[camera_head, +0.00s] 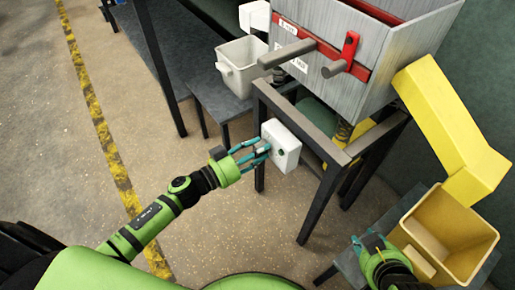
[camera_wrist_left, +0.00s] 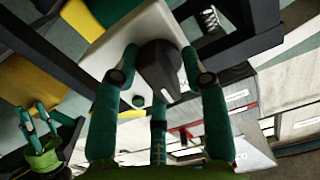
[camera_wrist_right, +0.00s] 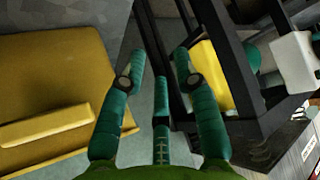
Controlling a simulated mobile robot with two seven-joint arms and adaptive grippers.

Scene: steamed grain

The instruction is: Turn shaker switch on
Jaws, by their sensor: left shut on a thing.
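The shaker switch is a white box (camera_head: 284,146) on the front leg of the dark shaker frame. Its black knob (camera_wrist_left: 160,68) and a green round button (camera_wrist_left: 139,102) show in the left wrist view. My left gripper (camera_head: 259,149) is at the box's face, with its teal fingers on either side of the knob, shut on it. The knob's exact angle is hard to read. My right gripper (camera_head: 369,241) is beside the yellow bin at the lower right. In the right wrist view its fingers (camera_wrist_right: 158,55) are apart with nothing between them.
The grey shaker hopper (camera_head: 340,50) with red trim sits above the frame (camera_head: 317,140). A yellow chute (camera_head: 450,125) slopes down to the yellow bin (camera_head: 440,235). A pale bin (camera_head: 242,66) stands on a dark bench behind. The floor at left is clear.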

